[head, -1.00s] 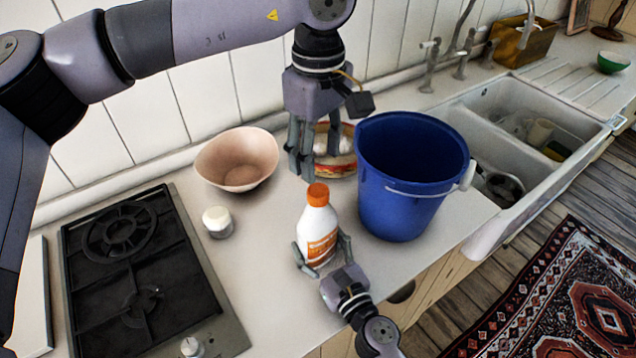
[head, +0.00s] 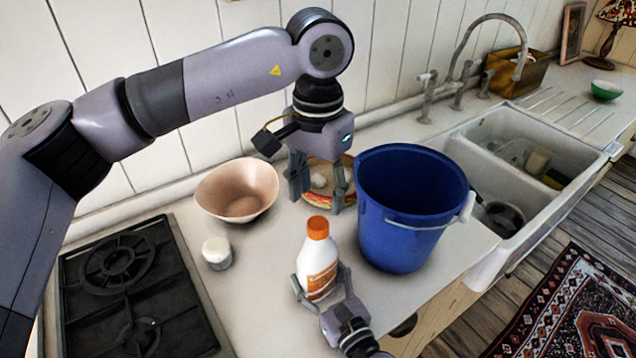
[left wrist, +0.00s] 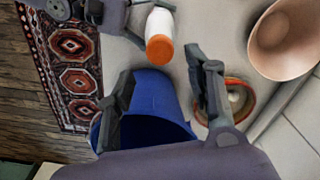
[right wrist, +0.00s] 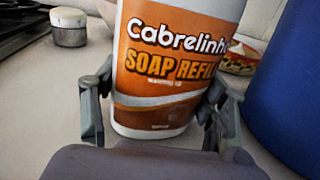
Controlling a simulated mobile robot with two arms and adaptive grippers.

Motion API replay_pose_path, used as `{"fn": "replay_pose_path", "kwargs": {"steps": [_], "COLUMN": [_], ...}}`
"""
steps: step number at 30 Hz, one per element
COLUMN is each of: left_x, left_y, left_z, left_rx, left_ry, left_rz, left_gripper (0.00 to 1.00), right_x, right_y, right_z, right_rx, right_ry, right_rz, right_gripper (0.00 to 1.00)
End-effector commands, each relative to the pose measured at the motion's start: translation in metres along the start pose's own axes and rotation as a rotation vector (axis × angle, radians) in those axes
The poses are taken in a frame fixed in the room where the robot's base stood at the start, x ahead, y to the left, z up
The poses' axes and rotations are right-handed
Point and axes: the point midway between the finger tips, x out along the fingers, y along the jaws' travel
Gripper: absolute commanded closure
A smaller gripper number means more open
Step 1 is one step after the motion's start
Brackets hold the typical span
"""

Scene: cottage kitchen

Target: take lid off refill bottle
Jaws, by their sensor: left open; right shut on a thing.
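The refill bottle (head: 318,262) is white with an orange label and stands upright on the counter. Its orange lid (head: 318,227) is on top. The right wrist view shows the bottle label (right wrist: 170,60) reading "Soap Refill". My right gripper (head: 318,290) is shut around the bottle's lower part from the front. My left gripper (head: 318,196) is open, pointing down, behind and above the bottle, with nothing between its fingers. In the left wrist view the lid (left wrist: 159,49) lies beyond the open fingers, apart from them.
A blue bucket (head: 400,225) stands close right of the bottle. A pink bowl (head: 225,195) and a small white-lidded jar (head: 217,254) are to the left, near the black hob (head: 120,290). A patterned bowl (head: 345,170) sits behind my left gripper. The sink (head: 480,150) is right.

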Motion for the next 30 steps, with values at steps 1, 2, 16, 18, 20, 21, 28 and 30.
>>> {"fn": "replay_pose_path", "kwargs": {"steps": [1, 2, 16, 18, 20, 21, 28, 30], "left_x": [0.008, 0.013, 0.068, 0.070, 0.070, 0.070, 0.070, 0.070], "left_y": [0.000, 0.000, 0.000, 0.000, 0.000, 0.000, 0.000, 0.000], "left_z": [0.001, 0.001, 0.001, 0.001, 0.001, 0.000, 0.000, 0.000], "left_rx": [0.000, -0.001, -0.005, -0.005, -0.005, -0.005, -0.005, -0.005], "left_ry": [-0.004, -0.005, -0.002, -0.002, -0.001, -0.001, -0.001, -0.001], "left_rz": [0.000, 0.001, 0.000, 0.000, 0.000, 0.000, 0.000, 0.000], "left_gripper": [0.52, 0.52, 0.52, 0.52, 0.52, 0.52, 0.59, 0.64], "right_x": [0.000, 0.000, 0.000, 0.000, 0.000, 0.000, 0.000, 0.000], "right_y": [0.000, 0.000, 0.000, 0.000, 0.000, 0.000, 0.000, 0.000], "right_z": [0.000, 0.000, 0.000, 0.000, 0.000, 0.000, 0.000, 0.000], "right_rx": [0.001, 0.001, 0.001, 0.001, 0.001, 0.001, 0.001, 0.001], "right_ry": [0.000, 0.000, 0.000, 0.000, 0.000, 0.000, 0.000, 0.000], "right_rz": [0.000, 0.000, 0.000, 0.000, 0.000, 0.000, 0.000, 0.000], "right_gripper": [1.00, 1.00, 1.00, 1.00, 1.00, 1.00, 1.00, 1.00]}}
